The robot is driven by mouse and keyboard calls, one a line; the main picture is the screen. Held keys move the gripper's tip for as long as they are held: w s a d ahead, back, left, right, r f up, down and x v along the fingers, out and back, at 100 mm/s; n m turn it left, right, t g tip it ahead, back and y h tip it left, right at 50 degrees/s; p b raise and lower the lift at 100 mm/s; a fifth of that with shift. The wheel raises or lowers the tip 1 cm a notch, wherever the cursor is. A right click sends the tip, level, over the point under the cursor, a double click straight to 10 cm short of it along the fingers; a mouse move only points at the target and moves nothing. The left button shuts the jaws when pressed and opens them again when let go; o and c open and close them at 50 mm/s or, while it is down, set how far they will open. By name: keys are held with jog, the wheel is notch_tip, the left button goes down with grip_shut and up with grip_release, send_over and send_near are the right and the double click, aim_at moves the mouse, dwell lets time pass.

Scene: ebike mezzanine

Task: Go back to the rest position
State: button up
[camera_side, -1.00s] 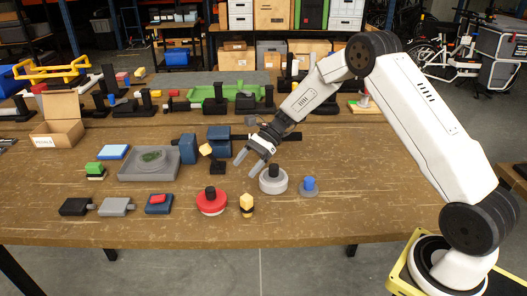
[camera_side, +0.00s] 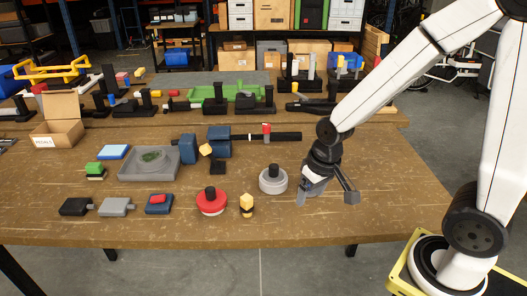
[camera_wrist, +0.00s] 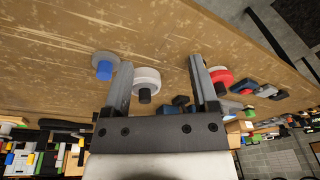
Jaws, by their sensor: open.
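My gripper (camera_side: 326,198) is over the right part of the brown workbench (camera_side: 390,215), pointing down. Its two fingers are spread apart with nothing between them in the side view. The wrist view also shows the open gripper (camera_wrist: 160,62). A white round piece with a black knob (camera_side: 273,183) stands just left of my gripper in the side view. A small grey disc with a blue knob (camera_wrist: 103,68) shows beside one finger in the wrist view. In the side view my gripper hides it. I cannot tell the fingertips' exact height above the bench.
A red round piece with a black knob (camera_side: 211,205) and a yellow-topped piece (camera_side: 247,204) stand further left. A grey tray (camera_side: 135,175) and an open cardboard box (camera_side: 57,132) are at left. Fixtures line the back. The bench's right front is clear.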

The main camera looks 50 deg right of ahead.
jog(key=shift+s+r+n+t, duration=0.1)
jog(key=shift+s+n+t, duration=0.2)
jog(key=shift+s+n, duration=0.7)
